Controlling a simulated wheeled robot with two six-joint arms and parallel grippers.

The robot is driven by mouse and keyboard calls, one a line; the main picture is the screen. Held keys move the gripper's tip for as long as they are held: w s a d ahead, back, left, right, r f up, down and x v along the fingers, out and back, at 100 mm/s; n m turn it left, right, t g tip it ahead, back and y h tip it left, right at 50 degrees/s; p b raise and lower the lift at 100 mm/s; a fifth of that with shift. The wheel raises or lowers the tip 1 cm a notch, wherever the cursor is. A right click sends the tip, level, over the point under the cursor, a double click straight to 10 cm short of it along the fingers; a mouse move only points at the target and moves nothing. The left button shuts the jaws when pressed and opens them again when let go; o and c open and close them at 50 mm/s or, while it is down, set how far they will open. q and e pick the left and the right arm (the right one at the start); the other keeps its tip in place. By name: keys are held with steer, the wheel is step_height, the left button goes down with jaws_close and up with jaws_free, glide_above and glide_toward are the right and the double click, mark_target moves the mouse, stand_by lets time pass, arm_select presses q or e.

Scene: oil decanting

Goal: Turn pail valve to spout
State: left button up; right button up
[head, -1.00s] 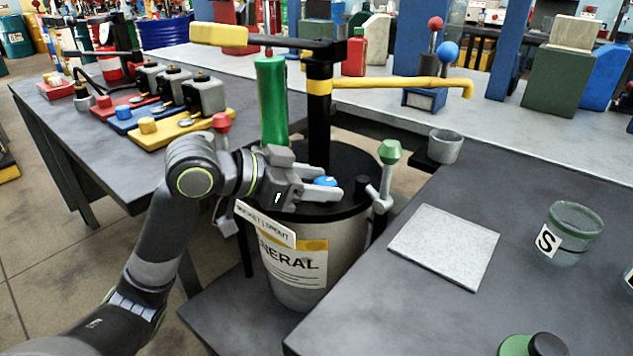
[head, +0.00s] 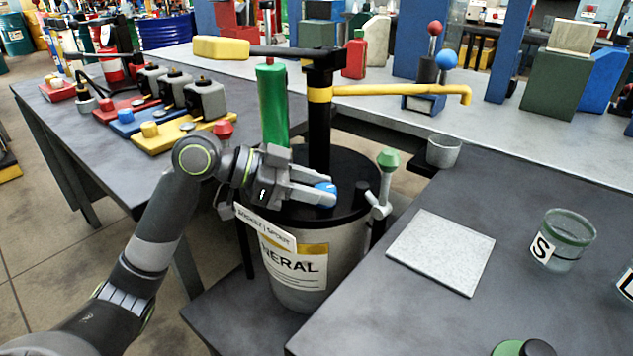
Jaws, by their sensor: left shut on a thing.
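The grey pail (head: 345,247) with a black lid stands on a low shelf between the tables. A label reading "...ERAL" is on its front. A blue valve knob (head: 326,187) sits on the lid. My left gripper (head: 330,196) reaches in from the left and is shut on the blue knob, its fingers hiding part of it. A small sign (head: 266,226) with "SPOUT" on it hangs at the pail's rim below the gripper. A black pump post (head: 319,140) rises from the lid with a yellow spout pipe (head: 400,90) pointing right. My right gripper is not in view.
A green cylinder (head: 272,105) stands behind my gripper. A green-topped grey handle (head: 387,170) stands by the pail's right side. A pale square pad (head: 440,250), a glass marked S (head: 565,240) and a grey cup (head: 444,151) are to the right.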

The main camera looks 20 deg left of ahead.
arm_select(q)
steer(key=shift+w+m+g, duration=0.1)
steer(key=shift+m+g, duration=0.5)
steer(key=shift+g, duration=0.1)
steer(key=shift+m+g+h, duration=0.3)
steer(key=shift+m+g, duration=0.2)
steer(key=shift+g, duration=0.1)
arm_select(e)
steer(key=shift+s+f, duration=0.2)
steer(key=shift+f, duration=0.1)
arm_select(q)
steer(key=o, duration=1)
steer(key=shift+a, duration=0.1)
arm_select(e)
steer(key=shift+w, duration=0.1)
